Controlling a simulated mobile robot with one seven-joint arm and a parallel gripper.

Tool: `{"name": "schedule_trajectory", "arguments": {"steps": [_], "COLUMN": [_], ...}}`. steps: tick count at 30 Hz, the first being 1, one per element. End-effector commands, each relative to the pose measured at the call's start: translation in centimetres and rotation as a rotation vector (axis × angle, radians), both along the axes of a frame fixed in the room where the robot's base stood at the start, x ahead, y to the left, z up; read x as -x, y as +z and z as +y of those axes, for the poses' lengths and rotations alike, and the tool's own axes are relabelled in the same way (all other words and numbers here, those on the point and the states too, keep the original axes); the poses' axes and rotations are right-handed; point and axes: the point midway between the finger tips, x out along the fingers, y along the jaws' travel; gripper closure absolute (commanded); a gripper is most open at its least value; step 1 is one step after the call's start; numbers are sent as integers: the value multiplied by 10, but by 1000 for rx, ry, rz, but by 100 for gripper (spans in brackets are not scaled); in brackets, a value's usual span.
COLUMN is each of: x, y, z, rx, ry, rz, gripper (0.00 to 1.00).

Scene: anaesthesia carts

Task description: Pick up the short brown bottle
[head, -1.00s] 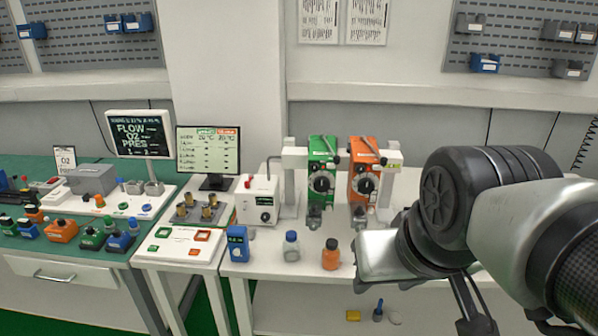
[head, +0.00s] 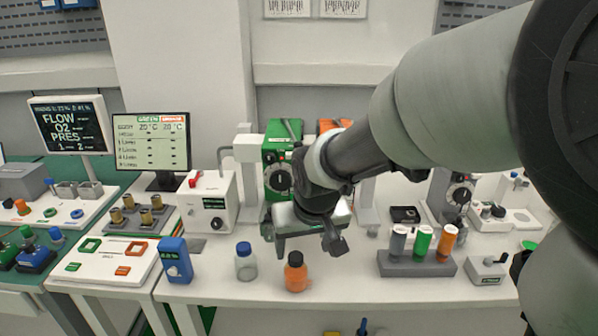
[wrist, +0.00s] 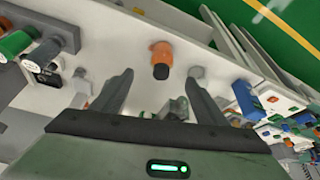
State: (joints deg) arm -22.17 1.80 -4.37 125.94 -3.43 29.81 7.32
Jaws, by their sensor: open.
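The short brown bottle, orange-brown with a darker cap, stands upright near the front edge of the white bench in the head view (head: 296,274). In the wrist view the bottle (wrist: 161,52) shows beyond the fingertips, in line with the gap between them. My gripper (head: 304,241) is open and empty, above and a little behind the bottle in the head view. Both fingers also show in the wrist view (wrist: 159,76), apart from the bottle.
A clear bottle with a blue cap (head: 246,264) stands close left of the brown bottle, with a blue device (head: 176,260) further left. A grey rack (head: 418,266) with several coloured vials stands to the right. The green vaporizer (head: 277,172) is behind my gripper.

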Motion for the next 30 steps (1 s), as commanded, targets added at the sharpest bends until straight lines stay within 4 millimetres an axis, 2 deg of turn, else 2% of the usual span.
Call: {"name": "schedule_trajectory", "arguments": {"steps": [6, 12, 15, 22, 30], "x": [-16, -31, -37, -42, -57], "y": [-46, -83, -95, -109, -145], "z": [3, 7, 8, 10, 16], "rx": [2, 2, 1, 1, 1], "ry": [-1, -1, -1, -1, -2], "rz": [7, 6, 4, 3, 4], "gripper": [33, 33, 33, 33, 33]}}
